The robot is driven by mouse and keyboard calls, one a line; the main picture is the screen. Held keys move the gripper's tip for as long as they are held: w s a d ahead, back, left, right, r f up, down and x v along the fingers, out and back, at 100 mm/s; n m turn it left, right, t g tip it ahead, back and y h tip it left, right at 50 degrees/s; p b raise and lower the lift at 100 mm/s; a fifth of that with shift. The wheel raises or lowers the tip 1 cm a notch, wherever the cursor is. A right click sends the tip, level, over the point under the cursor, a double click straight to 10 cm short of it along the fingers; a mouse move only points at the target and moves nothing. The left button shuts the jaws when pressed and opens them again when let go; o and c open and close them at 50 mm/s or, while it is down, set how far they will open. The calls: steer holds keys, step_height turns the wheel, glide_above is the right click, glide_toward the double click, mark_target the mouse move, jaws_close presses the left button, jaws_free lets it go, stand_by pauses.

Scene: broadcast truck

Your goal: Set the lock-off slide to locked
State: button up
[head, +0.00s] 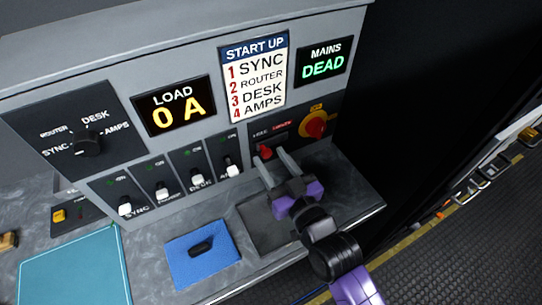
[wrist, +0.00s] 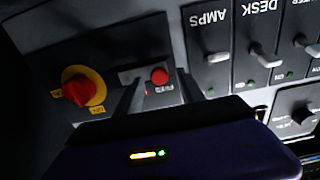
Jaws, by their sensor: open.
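The lock-off slide's red knob (head: 264,151) sits at the left end of its slot, on the FREE side, with the red LOCKED label to its right. In the wrist view, which is upside down, the knob (wrist: 159,76) sits at the right end of the slot. My gripper (head: 272,158) is open in front of the slide. In the wrist view its two fingers (wrist: 161,84) show on either side of the knob, with gaps visible. I cannot tell how far the tips are from the panel.
A red rotary switch on a yellow plate (head: 315,124) is right of the slide. A row of toggle switches (head: 197,180) is to the left. The sign (head: 323,64) reads MAINS DEAD. A blue mat with a dark object (head: 203,249) lies on the ledge below.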

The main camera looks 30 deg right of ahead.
steer(key=shift+w, duration=0.35)
jaws_close()
stand_by(1.2)
